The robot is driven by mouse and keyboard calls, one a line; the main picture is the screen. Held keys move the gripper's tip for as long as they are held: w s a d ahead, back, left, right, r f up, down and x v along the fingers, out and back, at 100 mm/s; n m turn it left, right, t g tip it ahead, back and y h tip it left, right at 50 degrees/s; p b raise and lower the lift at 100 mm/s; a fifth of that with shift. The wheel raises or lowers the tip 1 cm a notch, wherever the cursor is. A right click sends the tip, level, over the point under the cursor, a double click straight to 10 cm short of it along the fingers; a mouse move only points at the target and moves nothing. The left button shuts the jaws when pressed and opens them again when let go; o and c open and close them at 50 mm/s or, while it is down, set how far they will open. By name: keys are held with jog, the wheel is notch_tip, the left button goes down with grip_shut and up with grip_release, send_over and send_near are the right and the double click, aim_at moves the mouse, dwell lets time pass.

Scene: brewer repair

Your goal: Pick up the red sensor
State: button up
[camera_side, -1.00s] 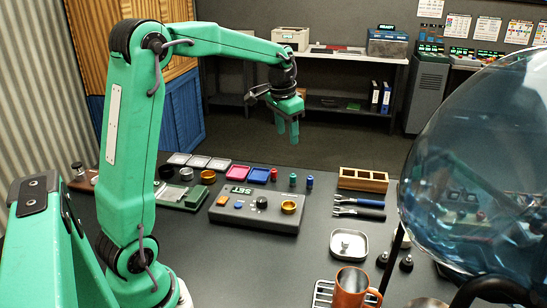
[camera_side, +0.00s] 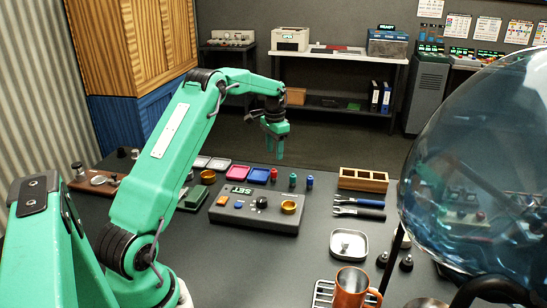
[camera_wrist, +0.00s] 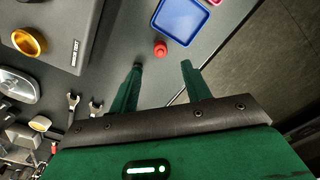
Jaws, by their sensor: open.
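The red sensor (camera_side: 274,174) is a small red cylinder standing upright on the dark table, at the left end of a short row with a green one (camera_side: 292,180) and a blue one (camera_side: 309,181). In the wrist view the red sensor (camera_wrist: 160,49) shows just beyond the fingertips, roughly centred between them. My gripper (camera_side: 275,156) is above the sensor in the side view, its fingers pointing down, apart from the table. In the wrist view my gripper (camera_wrist: 162,66) has its two green fingers spread with nothing between them.
A blue tray (camera_side: 258,175) and a pink-red tray (camera_side: 236,172) lie left of the sensor.

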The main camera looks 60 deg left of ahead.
aim_at(274, 170)
jog(key=shift+f, duration=0.1)
jog(key=shift+f, duration=1.2)
jog(key=shift+f, duration=0.15)
jog(key=shift+s+f, duration=0.1)
jog(key=shift+f, duration=2.35)
jog(key=shift+c, duration=0.5)
grip_shut()
